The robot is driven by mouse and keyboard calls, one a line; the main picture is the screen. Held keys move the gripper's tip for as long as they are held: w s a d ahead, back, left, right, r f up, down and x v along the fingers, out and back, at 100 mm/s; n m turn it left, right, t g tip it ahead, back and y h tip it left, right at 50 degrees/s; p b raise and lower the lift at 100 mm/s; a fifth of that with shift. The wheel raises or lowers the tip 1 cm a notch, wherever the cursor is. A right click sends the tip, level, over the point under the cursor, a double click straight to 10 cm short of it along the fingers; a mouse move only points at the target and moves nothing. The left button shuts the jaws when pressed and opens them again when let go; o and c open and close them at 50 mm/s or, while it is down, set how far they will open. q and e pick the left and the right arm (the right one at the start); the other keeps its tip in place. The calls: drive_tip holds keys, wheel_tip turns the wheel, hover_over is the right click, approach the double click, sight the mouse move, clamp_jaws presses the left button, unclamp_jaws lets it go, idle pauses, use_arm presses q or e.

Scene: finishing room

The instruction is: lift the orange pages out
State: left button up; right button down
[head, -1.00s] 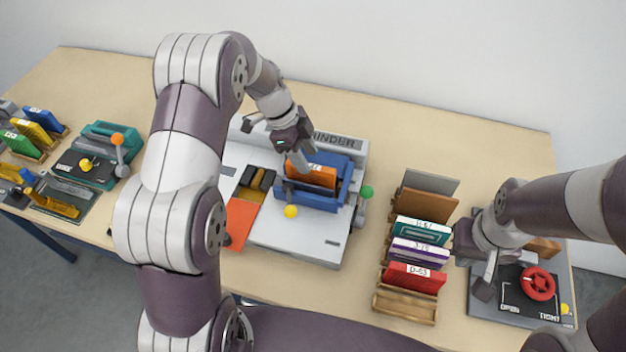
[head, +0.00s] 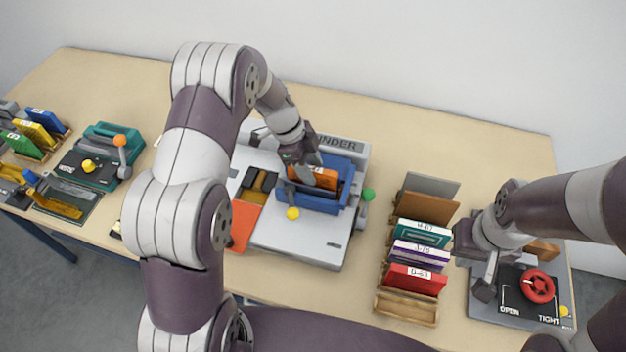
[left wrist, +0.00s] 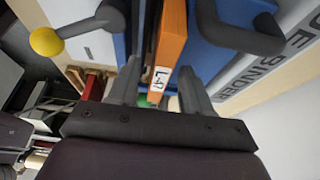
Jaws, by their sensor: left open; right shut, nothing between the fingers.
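The orange pages (head: 325,177) stand upright in the blue clamp (head: 312,203) of the binder machine (head: 290,238). In the left wrist view the orange pages (left wrist: 171,42) show a white label on their end. My left gripper (head: 312,180) is open at the pages; in the left wrist view its fingers (left wrist: 160,88) lie on either side of the labelled end. I cannot tell whether either finger touches it. My right gripper (head: 485,275) is shut and empty at the right, near the plate with the red knob.
A wooden rack (head: 405,308) holds teal, purple and red books right of the binder. A plate with a red knob (head: 537,286) stands at the far right. A teal machine (head: 112,142) and coloured books (head: 35,135) are at the left. The back of the table is clear.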

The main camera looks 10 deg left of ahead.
use_arm(q)
drive_tip(key=shift+f, duration=0.15)
drive_tip(key=shift+c, duration=0.3)
clamp_jaws()
